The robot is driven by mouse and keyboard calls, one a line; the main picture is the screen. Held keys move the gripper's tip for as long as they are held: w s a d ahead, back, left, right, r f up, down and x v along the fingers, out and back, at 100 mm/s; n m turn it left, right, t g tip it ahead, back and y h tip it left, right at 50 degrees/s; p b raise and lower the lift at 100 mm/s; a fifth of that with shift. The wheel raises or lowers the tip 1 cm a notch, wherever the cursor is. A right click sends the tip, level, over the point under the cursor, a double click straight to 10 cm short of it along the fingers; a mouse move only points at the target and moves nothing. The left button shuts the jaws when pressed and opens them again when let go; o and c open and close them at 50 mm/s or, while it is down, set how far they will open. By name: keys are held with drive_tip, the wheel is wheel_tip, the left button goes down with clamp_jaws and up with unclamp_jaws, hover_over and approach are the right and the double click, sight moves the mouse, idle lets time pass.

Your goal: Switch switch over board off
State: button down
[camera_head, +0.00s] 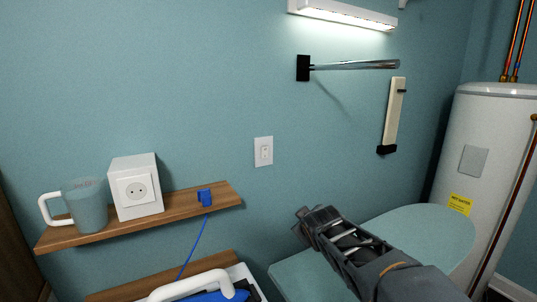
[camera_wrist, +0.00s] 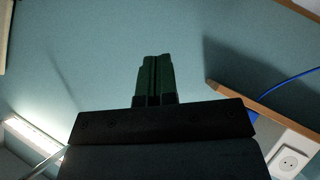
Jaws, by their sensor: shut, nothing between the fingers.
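A white wall switch (camera_head: 263,151) is on the teal wall in the head view, right of the wooden shelf and above the ironing board. The teal ironing board (camera_head: 440,228) lies below it at the lower right. My gripper (camera_head: 304,222) is shut and empty in front of the wall, below and right of the switch and apart from it. In the wrist view the closed fingers (camera_wrist: 154,78) point at bare wall, and the switch does not show there. The lamp (camera_head: 343,14) high on the wall is lit.
A wooden shelf (camera_head: 150,224) holds a mug (camera_head: 84,204), a white socket box (camera_head: 135,187) and a blue plug (camera_head: 205,197) with a hanging cord. A metal rod (camera_head: 350,65) sticks out from the wall above. A white water tank (camera_head: 490,140) stands at the right.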

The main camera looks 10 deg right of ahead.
sight(265, 150)
drive_tip(key=w+r+n+t+y, duration=0.3)
drive_tip(key=w+r+n+y, duration=0.1)
drive_tip(key=w+n, duration=0.4)
drive_tip(key=w+r+n+t+y, duration=0.4)
drive_tip(key=w+n, duration=0.3)
drive_tip(key=w, duration=0.3)
drive_tip(key=shift+w+a+r+n, duration=0.2)
drive_tip(key=shift+a+r+n, duration=0.1)
drive_tip(key=shift+a+n, duration=0.1)
drive_tip(key=p+x, duration=0.2)
drive_tip(key=x, duration=0.2)
drive_tip(key=p+x, duration=0.1)
drive_tip(key=x, duration=0.3)
drive_tip(key=p+x, duration=0.2)
drive_tip(key=x, duration=0.2)
drive_tip(key=shift+w+r+p, duration=0.1)
drive_tip(key=shift+r+p, duration=0.2)
drive_tip(key=shift+r, duration=0.1)
drive_tip(key=shift+p+x, duration=0.5)
drive_tip(key=shift+x, duration=0.35)
drive_tip(key=shift+f, duration=0.1)
